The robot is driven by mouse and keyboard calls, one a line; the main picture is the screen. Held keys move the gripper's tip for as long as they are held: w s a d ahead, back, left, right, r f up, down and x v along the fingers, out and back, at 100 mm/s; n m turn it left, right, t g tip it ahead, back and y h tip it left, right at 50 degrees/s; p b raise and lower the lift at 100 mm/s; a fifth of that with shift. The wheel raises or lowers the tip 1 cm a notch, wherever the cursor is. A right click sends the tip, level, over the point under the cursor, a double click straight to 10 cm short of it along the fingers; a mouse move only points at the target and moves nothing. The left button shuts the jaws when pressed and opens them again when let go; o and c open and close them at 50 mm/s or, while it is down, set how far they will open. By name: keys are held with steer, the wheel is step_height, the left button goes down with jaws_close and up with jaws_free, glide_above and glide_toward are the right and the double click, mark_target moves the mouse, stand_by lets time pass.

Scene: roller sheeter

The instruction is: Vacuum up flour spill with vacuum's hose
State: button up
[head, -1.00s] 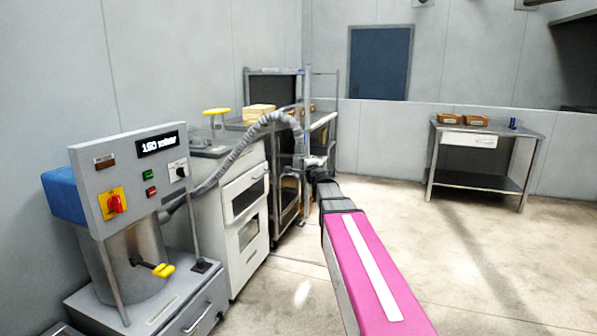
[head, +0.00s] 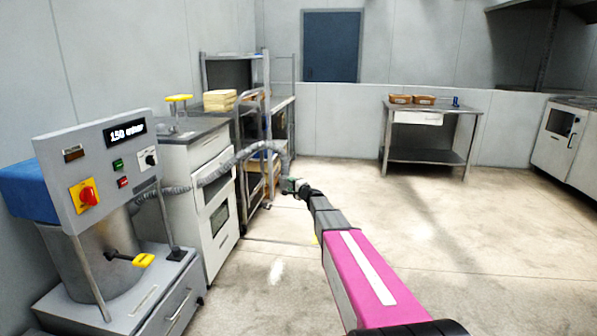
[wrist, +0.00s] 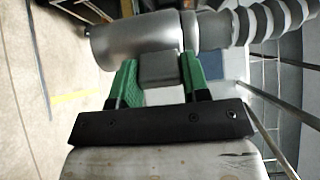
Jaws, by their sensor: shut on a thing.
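The vacuum (head: 95,165) stands at the left, with a grey control panel, metal drum and blue top. Its grey ribbed hose (head: 240,157) runs from behind the panel to my gripper (head: 291,185). In the wrist view, my gripper (wrist: 160,68) has its green fingers shut on the grey block of the hose's nozzle (wrist: 140,45). The ribbed hose (wrist: 268,20) leads off to the upper right there. The nozzle is held above the floor. A small pale patch (head: 276,270) lies on the floor; I cannot tell whether it is flour or glare.
A white oven-like cabinet (head: 212,190) and a metal rack (head: 236,72) stand along the left wall. A steel table (head: 425,158) with two brown boxes stands at the back. A white cabinet (head: 562,140) is at the right. The middle floor is open.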

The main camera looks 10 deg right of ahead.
steer(key=w+a+f+n+g+y, duration=0.1)
steer(key=w+a+f, duration=0.1)
steer(key=f, duration=1.5)
steer(key=w+a+f+n+g+y, duration=0.1)
steer(key=a+f+y, duration=0.1)
steer(key=f, duration=1.5)
steer(key=w+a+f+n+g+y, duration=0.1)
steer(key=w+a+f, duration=0.1)
steer(key=f, duration=1.6)
steer(key=shift+w+a+n+y, duration=0.35)
steer(key=shift+a+n+y, duration=0.05)
steer(key=shift+a, duration=0.45)
steer(key=shift+f, duration=0.15)
